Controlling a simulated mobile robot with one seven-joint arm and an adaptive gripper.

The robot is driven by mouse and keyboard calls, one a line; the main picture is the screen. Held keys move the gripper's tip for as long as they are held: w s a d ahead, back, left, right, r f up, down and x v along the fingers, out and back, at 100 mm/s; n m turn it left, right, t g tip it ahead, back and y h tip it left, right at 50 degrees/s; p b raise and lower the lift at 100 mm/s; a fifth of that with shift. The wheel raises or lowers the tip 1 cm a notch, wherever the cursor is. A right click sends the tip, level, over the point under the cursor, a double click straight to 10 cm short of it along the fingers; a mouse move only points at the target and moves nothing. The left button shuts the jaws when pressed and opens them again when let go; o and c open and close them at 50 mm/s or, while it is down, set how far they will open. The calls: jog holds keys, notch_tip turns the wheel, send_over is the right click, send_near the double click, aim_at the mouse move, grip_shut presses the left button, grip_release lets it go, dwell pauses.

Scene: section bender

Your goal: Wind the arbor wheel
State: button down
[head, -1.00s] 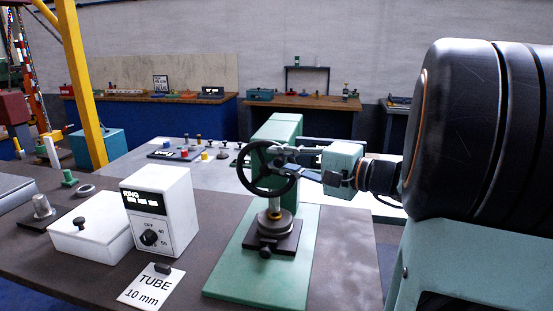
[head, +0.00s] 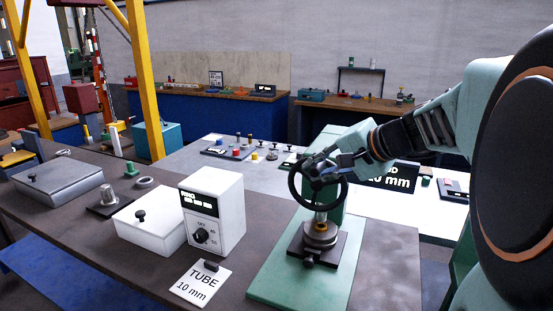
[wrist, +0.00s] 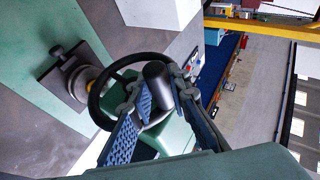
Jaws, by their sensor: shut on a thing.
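The arbor wheel (head: 292,190) is a black ring on the front of the green bender (head: 330,222). In the wrist view the wheel rim (wrist: 93,108) curves behind my fingers, and its dark handle knob (wrist: 157,80) shows between them. My gripper (head: 320,166) reaches in from the upper right to the upper part of the wheel. It is shut on the handle knob, with a ribbed blue pad on one side of it in the wrist view. The stacked rollers (head: 320,236) sit below the wheel.
A white control box (head: 212,210) with a dial stands left of the bender, behind a "TUBE 10 mm" card (head: 200,282). A white lidded box (head: 148,226) and a grey one (head: 70,184) lie farther left. A yellow post (head: 146,80) rises behind.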

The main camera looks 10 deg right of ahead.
jog(key=shift+w+a+r+g+h+p, duration=0.25)
jog(key=shift+a+g+h+p, duration=0.35)
jog(key=shift+p, duration=0.55)
jog(key=shift+w+f+n, duration=0.1)
jog(key=shift+n, duration=0.2)
jog(key=c, duration=1.8)
grip_release()
jog(key=shift+w+a+f, duration=0.1)
